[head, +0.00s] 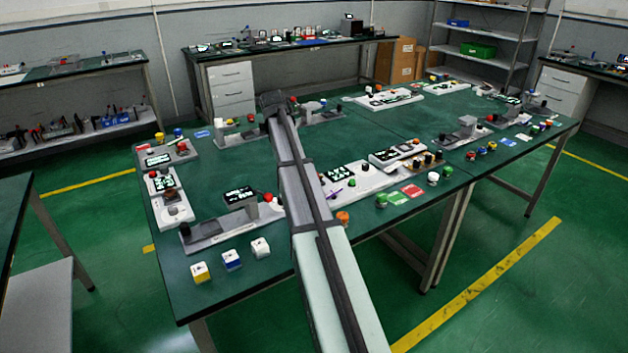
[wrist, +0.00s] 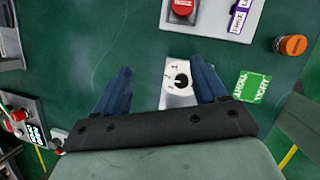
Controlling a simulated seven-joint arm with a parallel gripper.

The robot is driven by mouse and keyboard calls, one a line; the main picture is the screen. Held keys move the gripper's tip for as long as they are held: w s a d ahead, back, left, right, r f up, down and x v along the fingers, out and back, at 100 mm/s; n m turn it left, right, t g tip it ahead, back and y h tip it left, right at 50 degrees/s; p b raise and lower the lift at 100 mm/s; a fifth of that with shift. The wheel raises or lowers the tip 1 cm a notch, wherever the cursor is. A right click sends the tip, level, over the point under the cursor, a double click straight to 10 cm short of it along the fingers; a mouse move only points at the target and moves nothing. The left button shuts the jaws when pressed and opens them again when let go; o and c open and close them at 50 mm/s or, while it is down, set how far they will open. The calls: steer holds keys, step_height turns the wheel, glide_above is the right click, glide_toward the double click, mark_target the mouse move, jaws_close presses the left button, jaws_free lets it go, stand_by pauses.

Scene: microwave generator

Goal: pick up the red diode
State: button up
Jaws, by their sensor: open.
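My gripper (wrist: 161,66) is open, with its two blue fingers apart over the green table. Between and below the fingers is a white block with a black dial (wrist: 181,80); I see no grip on it. In the head view my arm stretches over the table, and its fingers cannot be made out. Several small red parts show, including a round red one (head: 268,197) left of my arm and another (head: 182,146) at the left edge. I cannot tell which is the red diode. The wrist view shows a red button (wrist: 182,7) at the top and a red knob (wrist: 19,115) at left.
An orange knob (wrist: 292,45) and a green card (wrist: 252,87) lie right of the gripper. White and grey modules crowd the near edge of the green table (head: 225,165). Dice-like blocks (head: 231,260) stand at the front left. The table's left middle is clear.

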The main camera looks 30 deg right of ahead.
steer(key=s+d+n, duration=0.2)
steer(key=s+d, duration=0.1)
steer(key=d, duration=0.3)
steer(key=shift+h, duration=0.3)
steer(key=x, duration=1.3)
steer(key=shift+a+f, duration=0.15)
steer(key=shift+a, duration=0.1)
steer(key=shift+c, duration=0.3)
